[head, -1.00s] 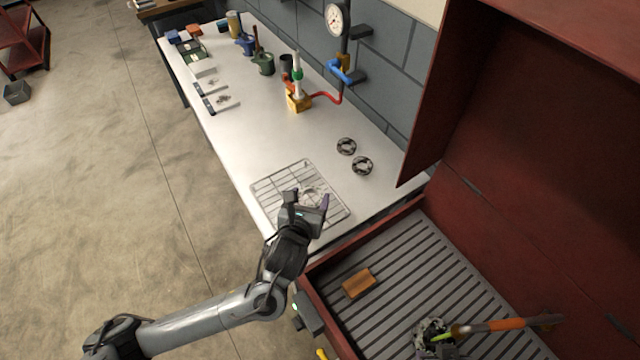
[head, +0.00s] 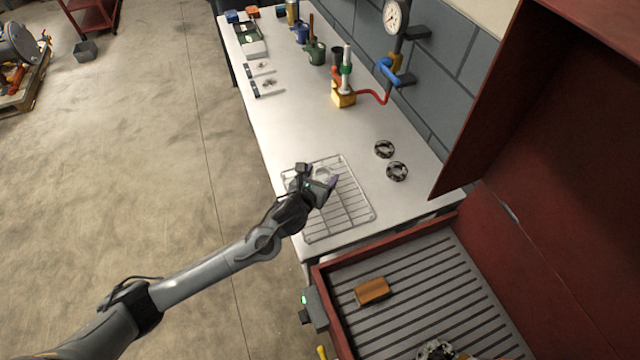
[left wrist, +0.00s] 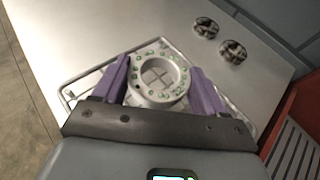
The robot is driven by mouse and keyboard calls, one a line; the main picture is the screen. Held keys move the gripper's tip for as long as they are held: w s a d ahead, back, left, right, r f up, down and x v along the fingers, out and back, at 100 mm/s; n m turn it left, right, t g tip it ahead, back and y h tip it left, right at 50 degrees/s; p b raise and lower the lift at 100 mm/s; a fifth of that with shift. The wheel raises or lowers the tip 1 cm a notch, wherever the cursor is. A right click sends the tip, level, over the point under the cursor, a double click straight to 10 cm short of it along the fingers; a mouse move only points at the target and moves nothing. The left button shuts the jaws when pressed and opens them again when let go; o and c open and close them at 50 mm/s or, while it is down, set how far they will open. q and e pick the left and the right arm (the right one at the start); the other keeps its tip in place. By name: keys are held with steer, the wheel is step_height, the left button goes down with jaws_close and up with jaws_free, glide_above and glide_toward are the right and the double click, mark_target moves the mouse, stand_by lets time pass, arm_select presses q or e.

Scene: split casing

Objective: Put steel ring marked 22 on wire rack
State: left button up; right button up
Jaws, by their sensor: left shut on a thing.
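My left gripper (head: 318,184) is over the wire rack (head: 345,215) at the near end of the white bench. In the left wrist view its purple fingers (left wrist: 160,82) are shut on the steel ring (left wrist: 148,94), a pale ring with green-tinted spots around its face. The rack's wires show through the ring's hole and around the fingers. Whether the ring touches the rack or hangs just above it cannot be told. No mark 22 is legible. In the head view the gripper partly hides the ring (head: 322,173). My right gripper is not in view.
Two dark round parts (head: 384,149) (head: 397,171) lie right of the rack. A red open-lidded basin with a slatted floor (head: 440,290) holds an orange-brown block (head: 372,291).

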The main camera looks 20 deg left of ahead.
arm_select(q)
steer(key=shift+w+a+f, duration=0.1)
steer(key=shift+w+f, duration=0.05)
steer(key=shift+f, duration=1.85)
steer(key=shift+f, duration=0.15)
steer(key=o, duration=1.4)
